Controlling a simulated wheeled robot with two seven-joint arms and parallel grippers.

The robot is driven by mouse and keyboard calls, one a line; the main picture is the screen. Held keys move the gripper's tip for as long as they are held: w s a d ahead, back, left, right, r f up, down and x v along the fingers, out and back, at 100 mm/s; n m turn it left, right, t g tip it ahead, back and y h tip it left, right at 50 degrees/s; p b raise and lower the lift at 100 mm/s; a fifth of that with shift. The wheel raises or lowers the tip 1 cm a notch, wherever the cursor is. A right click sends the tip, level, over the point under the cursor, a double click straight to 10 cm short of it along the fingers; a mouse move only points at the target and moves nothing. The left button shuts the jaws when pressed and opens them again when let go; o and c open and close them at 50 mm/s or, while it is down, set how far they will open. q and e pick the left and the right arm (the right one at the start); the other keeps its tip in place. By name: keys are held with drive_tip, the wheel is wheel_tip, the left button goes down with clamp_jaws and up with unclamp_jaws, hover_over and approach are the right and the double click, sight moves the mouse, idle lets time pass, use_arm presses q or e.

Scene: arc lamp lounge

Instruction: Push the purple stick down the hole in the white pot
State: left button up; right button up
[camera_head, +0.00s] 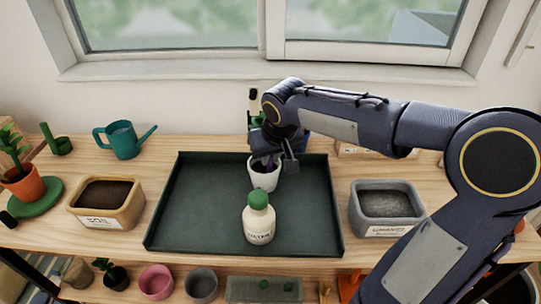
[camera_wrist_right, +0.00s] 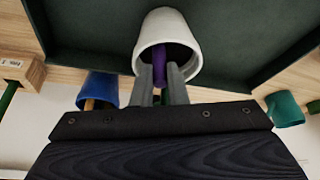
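The white pot (camera_head: 264,180) stands upright on the dark green tray. In the right wrist view the white pot (camera_wrist_right: 165,25) shows its open mouth. The purple stick (camera_wrist_right: 159,66) lies between the two fingertips of my right gripper (camera_wrist_right: 161,80), with its far end inside the mouth of the pot. The gripper seems shut on it. In the head view my right gripper (camera_head: 271,160) is right at the pot's rim, and it hides most of the stick. The hole inside the pot cannot be made out. My left gripper is not in view.
A cream bottle with a green cap (camera_head: 258,219) stands on the tray (camera_head: 190,215) in front of the pot. A soil box (camera_head: 104,216) and a grey box (camera_head: 386,228) flank the tray. A teal watering can (camera_head: 123,140) stands at the back left. The tray's left part is clear.

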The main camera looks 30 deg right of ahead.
drive_tip(key=o, duration=0.5)
drive_tip(key=shift+c, duration=0.2)
drive_tip(key=shift+r+p, duration=0.25)
drive_tip(key=shift+p, duration=0.05)
drive_tip(key=d+p+v, duration=0.1)
drive_tip(key=p+v, duration=0.1)
drive_tip(key=v, duration=1)
drive_tip(key=s+a+f+y, duration=0.1)
drive_tip(key=s+a+f, duration=0.1)
drive_tip(key=s+f, duration=0.2)
drive_tip(key=s+a+f+y, duration=0.2)
drive_tip(key=s+a+f, duration=0.1)
drive_tip(key=s+f, duration=0.2)
drive_tip(key=s+a+f+t+y, duration=0.1)
drive_tip(key=s+f, duration=0.3)
drive_tip(key=s, duration=0.4)
drive_tip(key=shift+s+a+f, duration=0.15)
drive_tip(key=shift+s+a, duration=0.2)
drive_tip(key=shift+a, duration=0.5)
